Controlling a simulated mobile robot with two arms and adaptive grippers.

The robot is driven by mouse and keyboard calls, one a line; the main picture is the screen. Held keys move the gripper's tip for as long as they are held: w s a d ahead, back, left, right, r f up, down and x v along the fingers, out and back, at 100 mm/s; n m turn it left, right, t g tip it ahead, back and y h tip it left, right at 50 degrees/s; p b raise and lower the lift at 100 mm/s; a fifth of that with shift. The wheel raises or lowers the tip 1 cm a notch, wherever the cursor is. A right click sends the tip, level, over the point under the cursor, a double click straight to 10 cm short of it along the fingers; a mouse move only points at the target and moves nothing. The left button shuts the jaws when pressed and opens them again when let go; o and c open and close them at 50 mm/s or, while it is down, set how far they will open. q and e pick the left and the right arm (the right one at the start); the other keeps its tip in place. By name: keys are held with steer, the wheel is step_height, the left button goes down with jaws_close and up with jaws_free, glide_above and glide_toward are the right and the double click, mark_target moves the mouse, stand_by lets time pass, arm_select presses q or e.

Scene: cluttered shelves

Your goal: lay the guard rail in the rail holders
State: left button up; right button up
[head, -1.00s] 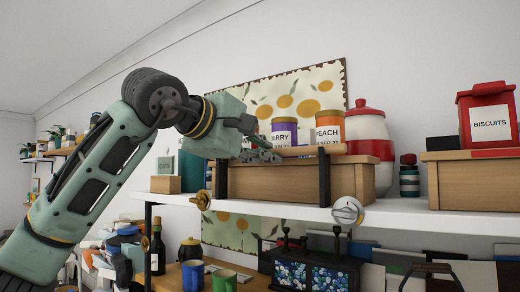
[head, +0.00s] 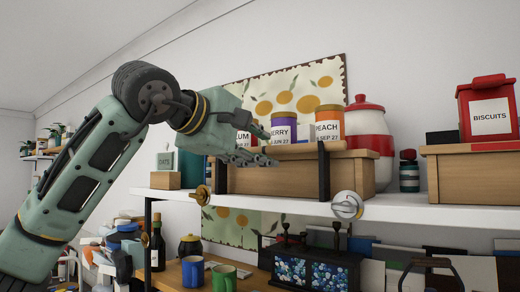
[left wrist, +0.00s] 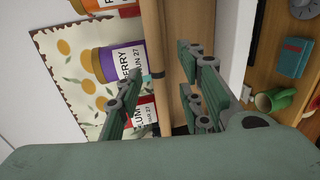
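The guard rail (head: 298,148) is a pale wooden rod along the top front of a wooden crate, before the jars. Its right part meets the top of the right black rail holder (head: 323,172). The left rail holder (head: 221,176) stands at the crate's left front; its top and the rail's left end are hidden by my gripper. My left gripper (head: 265,147) is at the rail's left half with its fingers spread. In the left wrist view the rail (left wrist: 152,35), with a dark band, runs between the open fingers (left wrist: 160,88), apparently not pinched. My right gripper is out of view.
Plum, cherry (head: 283,128) and peach (head: 328,122) jars stand behind the rail on the wooden crate (head: 270,181). A red and white canister (head: 369,135) and a biscuits tin (head: 489,112) are to the right. The white shelf edge (head: 420,213) runs below.

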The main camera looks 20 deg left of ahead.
arm_select(q)
steer(key=v, duration=1)
steer(key=shift+s+a, duration=0.15)
steer(key=shift+s, duration=0.2)
steer(key=shift+r, duration=0.1)
